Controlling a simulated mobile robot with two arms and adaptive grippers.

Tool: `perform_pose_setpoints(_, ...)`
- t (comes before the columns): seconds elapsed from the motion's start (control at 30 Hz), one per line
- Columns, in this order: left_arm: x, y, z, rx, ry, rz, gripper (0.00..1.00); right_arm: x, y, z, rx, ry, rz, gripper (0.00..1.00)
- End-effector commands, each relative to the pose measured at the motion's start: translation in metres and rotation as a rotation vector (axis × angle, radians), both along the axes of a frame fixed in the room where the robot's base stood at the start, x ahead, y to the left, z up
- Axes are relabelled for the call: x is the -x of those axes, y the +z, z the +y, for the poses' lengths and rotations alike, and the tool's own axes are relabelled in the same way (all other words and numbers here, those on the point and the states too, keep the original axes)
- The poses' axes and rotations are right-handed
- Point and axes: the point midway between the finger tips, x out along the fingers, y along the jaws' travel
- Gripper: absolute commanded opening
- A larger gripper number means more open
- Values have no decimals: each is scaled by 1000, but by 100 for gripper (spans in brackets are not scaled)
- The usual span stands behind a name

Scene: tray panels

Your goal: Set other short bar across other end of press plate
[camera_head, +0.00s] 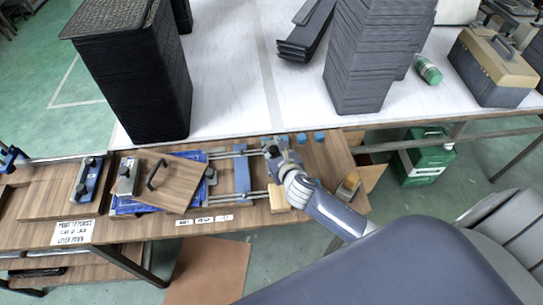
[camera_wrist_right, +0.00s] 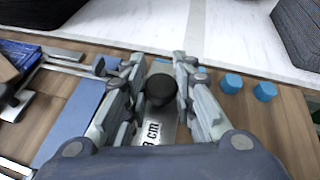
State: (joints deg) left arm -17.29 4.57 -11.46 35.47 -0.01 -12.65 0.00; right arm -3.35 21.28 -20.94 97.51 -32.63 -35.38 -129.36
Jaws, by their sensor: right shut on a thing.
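The press plate (camera_head: 178,186) is a wooden board with a black handle, lying slightly turned on a blue tray (camera_head: 128,206) in the head view. A short metal bar (camera_head: 126,178) with a black knob lies at the plate's left end. My right gripper (camera_head: 274,153) is right of the plate, beyond the rails. In the right wrist view, its fingers (camera_wrist_right: 160,68) are shut around the black knob (camera_wrist_right: 160,88) of the other short bar (camera_wrist_right: 151,132), marked "8 cm". Whether this bar touches the bench is unclear. My left gripper is not in view.
A blue crossbar (camera_head: 242,170) spans metal rails between plate and gripper. A wooden block (camera_head: 279,198) is near the gripper. Small blue pieces (camera_head: 318,136) lie at the bench's right. A dark tray stack (camera_head: 135,80) stands behind the plate. Labels line the front edge.

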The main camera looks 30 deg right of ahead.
Motion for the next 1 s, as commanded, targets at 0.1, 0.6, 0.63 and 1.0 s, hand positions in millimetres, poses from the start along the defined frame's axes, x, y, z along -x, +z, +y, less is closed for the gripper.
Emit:
perform_pose_setpoints(0.1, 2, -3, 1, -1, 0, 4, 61, 1, -17, 0, -2, -1, 3, 0)
perform_pose_setpoints(0.6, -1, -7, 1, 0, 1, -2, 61, 0, -37, 0, 1, 1, -1, 0)
perform_pose_setpoints(0.63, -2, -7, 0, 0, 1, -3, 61, 0, -38, 0, 1, 1, -1, 0)
perform_pose_setpoints(1.0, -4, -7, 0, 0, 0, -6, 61, 1, -40, 0, -1, 1, 3, 45)
